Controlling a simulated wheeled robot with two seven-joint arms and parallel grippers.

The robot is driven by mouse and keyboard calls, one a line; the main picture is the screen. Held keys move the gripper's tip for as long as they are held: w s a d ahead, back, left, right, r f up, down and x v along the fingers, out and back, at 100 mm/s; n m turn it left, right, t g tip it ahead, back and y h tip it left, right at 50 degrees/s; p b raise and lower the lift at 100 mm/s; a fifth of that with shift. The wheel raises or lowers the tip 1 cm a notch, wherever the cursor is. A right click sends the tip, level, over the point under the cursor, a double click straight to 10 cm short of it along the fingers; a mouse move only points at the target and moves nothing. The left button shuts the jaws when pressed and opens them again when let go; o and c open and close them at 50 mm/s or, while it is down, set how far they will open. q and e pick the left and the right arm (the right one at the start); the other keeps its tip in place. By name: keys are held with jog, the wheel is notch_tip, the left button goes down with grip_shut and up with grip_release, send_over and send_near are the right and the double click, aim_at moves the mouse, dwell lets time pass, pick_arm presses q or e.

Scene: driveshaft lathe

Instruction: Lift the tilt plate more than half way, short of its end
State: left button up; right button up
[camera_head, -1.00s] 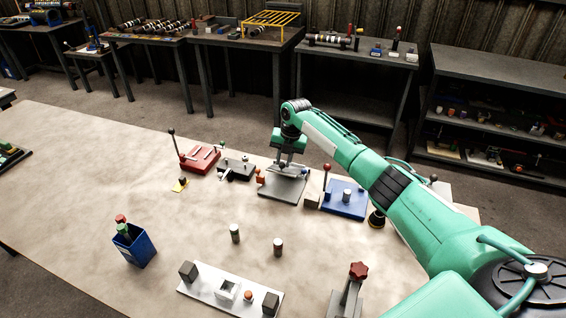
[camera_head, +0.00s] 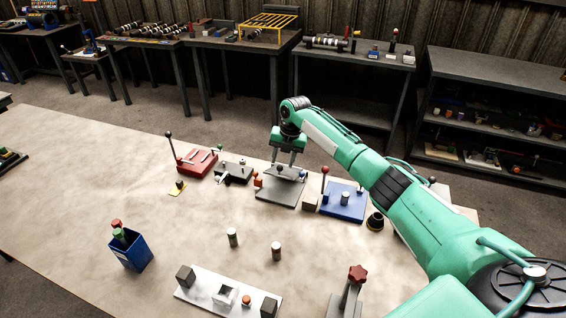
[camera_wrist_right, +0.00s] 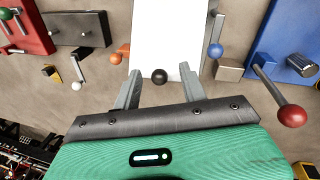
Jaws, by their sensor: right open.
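The tilt plate fixture shows in the head view as a grey plate (camera_head: 281,191) on the table, between the black and blue fixtures. In the right wrist view a bright white plate (camera_wrist_right: 168,35) runs away from my gripper, with a black knob (camera_wrist_right: 159,76) at its near edge. My right gripper (camera_head: 287,165) is over the far part of the fixture, fingers spread. In the wrist view its fingertips (camera_wrist_right: 161,72) stand on either side of the black knob, with gaps on both sides. The plate's exact tilt is hard to tell. My left gripper is out of view.
A blue fixture (camera_head: 335,209) with a red-balled lever stands close on the right. A black fixture (camera_head: 232,173) and a red one (camera_head: 196,163) stand left. A blue-balled lever (camera_wrist_right: 215,50) and an orange knob (camera_wrist_right: 117,58) flank the white plate.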

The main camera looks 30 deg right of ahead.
aim_at(290, 174)
notch_tip(290, 174, up, 12)
jog(key=s+d+b, duration=0.1)
jog(key=d+b, duration=0.1)
jog(key=shift+s+d, duration=0.15)
jog(key=shift+s, duration=0.05)
jog(key=shift+f, duration=0.15)
